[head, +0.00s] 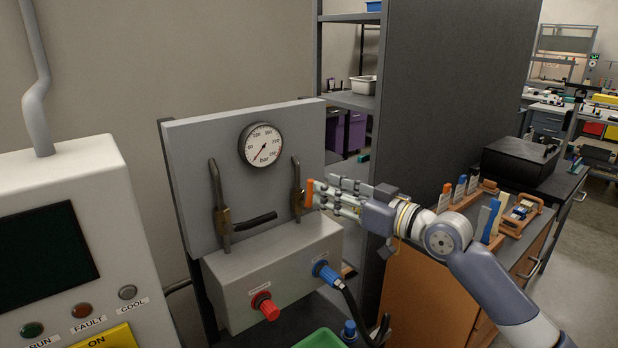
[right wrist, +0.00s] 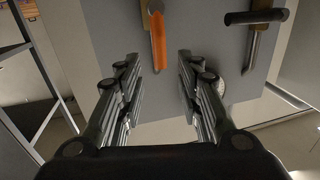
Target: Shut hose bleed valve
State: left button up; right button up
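A brass valve (head: 297,199) sits on the right pipe of the grey panel (head: 190,150). Its orange handle (head: 309,194) appears roughly in line with the pipe. A second brass valve (head: 223,216) on the left pipe has a black lever (head: 255,221) pointing sideways to the right. My right gripper (head: 324,192) is at the orange handle. In the right wrist view, the orange handle (right wrist: 158,40) lies between the spread fingers of the gripper (right wrist: 159,72), with a gap on each side. My left gripper is out of view.
A pressure gauge (head: 263,145) is above the valves. Below, a grey box (head: 235,280) carries a red fitting (head: 265,305) and a blue fitting (head: 326,273) with a black hose (head: 356,315). A control cabinet (head: 60,180) stands left; a wooden bench (head: 425,285) stands right.

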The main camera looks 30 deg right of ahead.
aim_at(311, 193)
jog(key=shift+p+x, duration=1.15)
jog(key=shift+x, duration=1.85)
jog(key=shift+f, duration=0.1)
grip_shut()
